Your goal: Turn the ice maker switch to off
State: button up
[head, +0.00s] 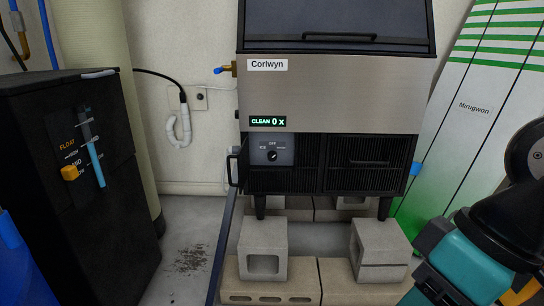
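The ice maker (340,95), labelled Corlwyn, has a steel front and a dark lid and stands raised on legs and blocks. Its switch is a small black knob (272,156) on a grey panel (257,150) at the lower left of the front. OFF is printed above the knob and a label like ICE to its left; the right label is too small to read. Which way the knob points is too small to tell surely. A green display (267,121) reads CLEAN and 0 x. Teal and black parts of my arm show at the lower right; my gripper's fingertips are not visible.
A small black door or handle (234,168) sticks out left of the panel. Concrete blocks (263,248) stand below. A black cabinet (75,190) with a yellow knob (72,173) is at left. A white and green board (470,110) leans at right.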

aim_at(272, 155)
jog(key=u, duration=0.1)
jog(key=k, duration=0.3)
jog(key=z, duration=0.6)
jog(key=i, duration=0.7)
jog(key=u, duration=0.65)
jog(key=i, duration=0.45)
jog(key=u, duration=0.45)
